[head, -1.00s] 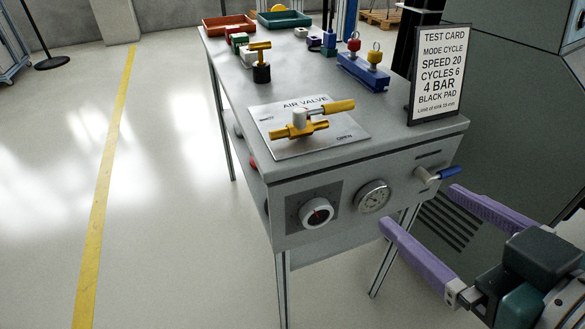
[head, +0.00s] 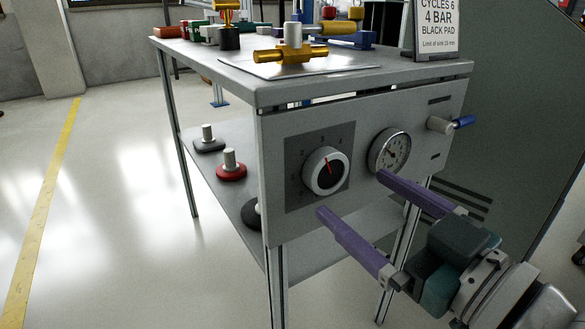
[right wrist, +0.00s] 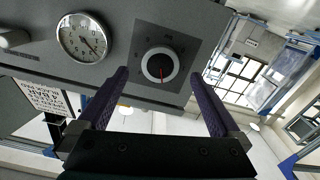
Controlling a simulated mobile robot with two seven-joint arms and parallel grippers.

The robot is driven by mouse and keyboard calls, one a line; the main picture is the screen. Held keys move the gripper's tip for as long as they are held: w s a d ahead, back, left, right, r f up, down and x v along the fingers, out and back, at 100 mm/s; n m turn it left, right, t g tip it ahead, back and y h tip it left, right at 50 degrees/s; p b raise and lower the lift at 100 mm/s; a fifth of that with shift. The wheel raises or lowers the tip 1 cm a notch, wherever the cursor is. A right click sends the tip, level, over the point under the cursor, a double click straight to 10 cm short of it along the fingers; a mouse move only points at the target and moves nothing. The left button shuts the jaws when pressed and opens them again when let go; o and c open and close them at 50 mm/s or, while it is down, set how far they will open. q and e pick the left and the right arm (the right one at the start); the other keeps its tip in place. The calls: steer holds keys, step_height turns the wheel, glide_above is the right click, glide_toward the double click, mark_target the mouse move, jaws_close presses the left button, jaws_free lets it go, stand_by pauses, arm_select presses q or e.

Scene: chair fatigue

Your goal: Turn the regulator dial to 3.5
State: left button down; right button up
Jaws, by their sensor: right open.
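The regulator dial (head: 326,170) is a white-rimmed knob with a black face and a red pointer, set on a dark square plate with a number scale on the bench's front panel. Its pointer leans slightly left of straight up in the head view; the exact value is too small to read. In the right wrist view the dial (right wrist: 159,66) appears upside down, ahead of and between the fingers. My right gripper (head: 352,194) is open and empty, its purple fingers pointing at the panel just below and right of the dial, apparently apart from it. My left gripper is out of view.
A pressure gauge (head: 389,152) sits right of the dial, and a blue-tipped lever (head: 452,124) sticks out farther right. The yellow air valve (head: 291,53) is on the bench top. A red pad (head: 231,168) and black pads are on the lower shelf. Floor at left is clear.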

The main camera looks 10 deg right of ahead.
mark_target(332, 178)
steer(key=shift+b+x, duration=0.6)
steer(key=shift+x, duration=1.7)
steer(key=c, duration=1.3)
